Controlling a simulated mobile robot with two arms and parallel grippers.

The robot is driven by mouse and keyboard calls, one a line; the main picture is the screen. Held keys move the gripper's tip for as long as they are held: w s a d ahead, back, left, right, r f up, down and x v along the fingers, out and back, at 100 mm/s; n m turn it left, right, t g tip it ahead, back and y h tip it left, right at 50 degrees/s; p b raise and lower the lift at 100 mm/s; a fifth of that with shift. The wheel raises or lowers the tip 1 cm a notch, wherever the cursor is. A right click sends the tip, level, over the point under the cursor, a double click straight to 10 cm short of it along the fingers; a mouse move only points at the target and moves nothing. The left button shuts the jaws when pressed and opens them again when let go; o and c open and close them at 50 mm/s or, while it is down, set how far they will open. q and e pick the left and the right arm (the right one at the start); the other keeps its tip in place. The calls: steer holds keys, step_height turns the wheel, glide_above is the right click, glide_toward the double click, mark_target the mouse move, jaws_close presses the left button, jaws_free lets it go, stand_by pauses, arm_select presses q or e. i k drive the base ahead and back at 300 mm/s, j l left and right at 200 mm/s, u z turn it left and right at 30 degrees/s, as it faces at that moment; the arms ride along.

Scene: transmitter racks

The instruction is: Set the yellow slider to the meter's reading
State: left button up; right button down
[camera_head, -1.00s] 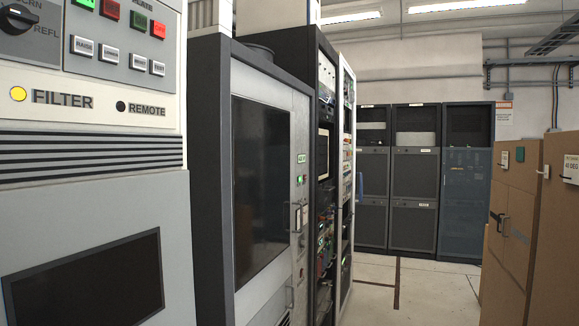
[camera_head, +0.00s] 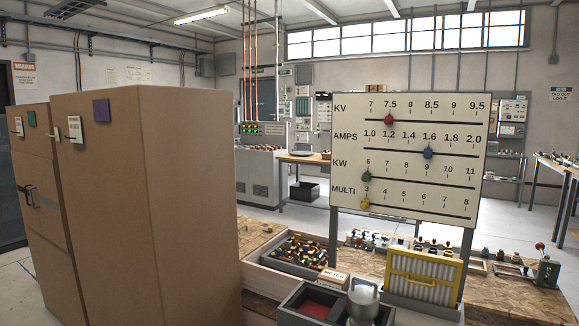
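The yellow slider (camera_head: 365,202) sits at the left end of the MULTI row, by the 3 mark, on a cream slider board (camera_head: 420,118) standing on dark posts at right of centre. The MULTI scale runs from 3 to 8. Above it are a green slider (camera_head: 367,176) by 6 on KW, a blue slider (camera_head: 428,152) by 1.6 on AMPS and a red slider (camera_head: 389,119) by 7.5 on KV. I can make out no meter dial whose reading is legible.
Tall brown cabinets (camera_head: 140,190) fill the left. Open floor (camera_head: 325,218) shows behind the bench.

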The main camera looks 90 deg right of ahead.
mark_target(364, 204)
steer(key=z, duration=3.5)
